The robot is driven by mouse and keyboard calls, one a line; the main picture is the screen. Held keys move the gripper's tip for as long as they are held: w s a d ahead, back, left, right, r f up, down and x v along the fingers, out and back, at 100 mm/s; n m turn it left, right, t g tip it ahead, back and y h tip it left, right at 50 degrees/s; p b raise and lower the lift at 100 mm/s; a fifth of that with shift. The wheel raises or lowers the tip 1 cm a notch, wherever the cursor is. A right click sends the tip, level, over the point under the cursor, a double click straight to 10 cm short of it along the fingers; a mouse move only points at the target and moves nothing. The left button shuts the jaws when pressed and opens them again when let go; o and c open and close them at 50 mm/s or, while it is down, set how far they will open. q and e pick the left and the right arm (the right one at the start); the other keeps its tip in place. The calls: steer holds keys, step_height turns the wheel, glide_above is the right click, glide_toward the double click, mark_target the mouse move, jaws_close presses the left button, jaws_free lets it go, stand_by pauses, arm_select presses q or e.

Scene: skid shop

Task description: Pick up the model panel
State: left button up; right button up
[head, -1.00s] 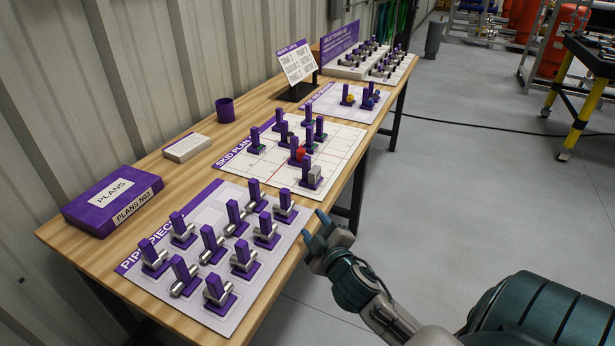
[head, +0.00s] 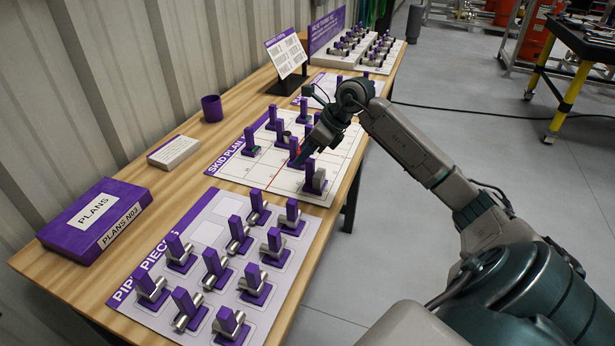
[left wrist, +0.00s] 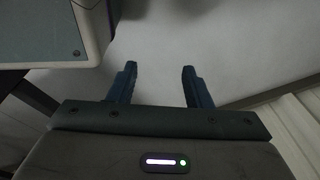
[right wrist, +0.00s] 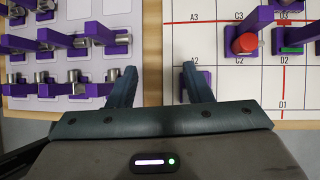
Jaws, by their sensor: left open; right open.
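The model panel (head: 314,178), a purple post and base with a grey box, stands on the near part of the white skid plan board (head: 236,166). My right gripper (head: 302,160) is open above that board, near the panel and a red-topped model (head: 294,148). In the right wrist view a purple piece (right wrist: 206,81), which looks like the panel, is mostly hidden behind the right finger. It is not between the fingers. The red-topped model (right wrist: 246,43) shows farther right. My left gripper (left wrist: 160,80) is open and empty over grey floor, and is not in the head view.
The pipe pieces board (head: 208,232) with several purple-posted pieces lies at the near end of the wooden table (head: 60,265). A purple plans box (head: 96,218), a small white box (head: 174,152), a purple cup (head: 212,108) and a sign stand (head: 287,56) stand along the wall side.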

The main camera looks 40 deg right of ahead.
steer(key=g+h, duration=0.1)
steer(key=h, duration=0.1)
glide_toward(306, 173)
steer(key=r, duration=0.2)
steer(key=x, duration=0.2)
steer(key=d+p+x, duration=0.1)
steer(key=x, duration=0.2)
steer(key=shift+f, duration=0.4)
steer(key=p+x, duration=0.1)
steer(key=x, duration=0.3)
steer(key=shift+w+f+p, duration=0.1)
steer(key=shift+f+p, duration=0.05)
steer(key=shift+p, duration=0.15)
steer(key=shift+w+f, duration=0.15)
steer(key=shift+f, duration=0.25)
arm_select(q)
steer(key=s+f, duration=0.5)
steer(key=s, duration=0.2)
steer(key=shift+a+f, duration=0.3)
steer(key=shift+a, duration=0.05)
arm_select(e)
jaws_close()
